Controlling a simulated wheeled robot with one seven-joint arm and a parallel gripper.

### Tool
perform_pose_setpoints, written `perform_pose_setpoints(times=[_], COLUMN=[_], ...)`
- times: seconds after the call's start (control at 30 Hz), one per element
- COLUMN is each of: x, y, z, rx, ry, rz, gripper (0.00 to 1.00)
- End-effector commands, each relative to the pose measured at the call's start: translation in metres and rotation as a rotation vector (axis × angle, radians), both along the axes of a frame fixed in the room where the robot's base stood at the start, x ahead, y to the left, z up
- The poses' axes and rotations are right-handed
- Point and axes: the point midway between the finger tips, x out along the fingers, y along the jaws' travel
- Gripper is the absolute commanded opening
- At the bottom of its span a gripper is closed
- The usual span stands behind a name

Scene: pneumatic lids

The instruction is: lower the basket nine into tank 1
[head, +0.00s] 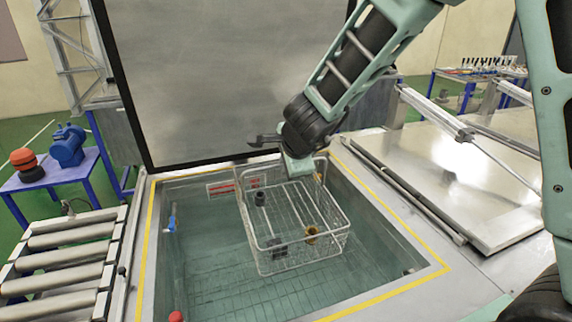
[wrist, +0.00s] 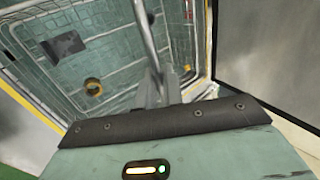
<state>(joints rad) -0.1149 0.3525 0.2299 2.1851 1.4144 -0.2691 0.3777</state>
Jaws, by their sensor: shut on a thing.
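The wire basket (head: 295,240) hangs inside the opening of the tank (head: 190,270), below rim level as far as I can tell. It holds a few small parts, among them a brass ring (head: 312,232) and dark pieces. My gripper (head: 297,170) is above the basket's far side, shut on its handle bar. In the wrist view my gripper's fingers (wrist: 165,90) close around the bar (wrist: 148,35), with the basket mesh (wrist: 105,50) and the brass ring beyond. How far the basket is from the tank floor I cannot tell.
The raised lid (head: 230,80) stands open behind the tank. A closed metal lid (head: 470,180) lies to the right with a gas strut. A roller conveyor (head: 60,255) is at the left, and a blue table (head: 50,180) with a blue motor stands behind it.

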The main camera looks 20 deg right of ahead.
Motion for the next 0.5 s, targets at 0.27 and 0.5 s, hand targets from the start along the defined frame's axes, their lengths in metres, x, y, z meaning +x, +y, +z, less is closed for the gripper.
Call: perform_pose_setpoints(times=[0.27,0.5], x=[0.001,0.002], y=[0.000,0.000], z=[0.002,-0.009], rx=[0.000,0.000], ry=[-0.005,0.024], rz=[0.000,0.001], gripper=[0.00,0.00])
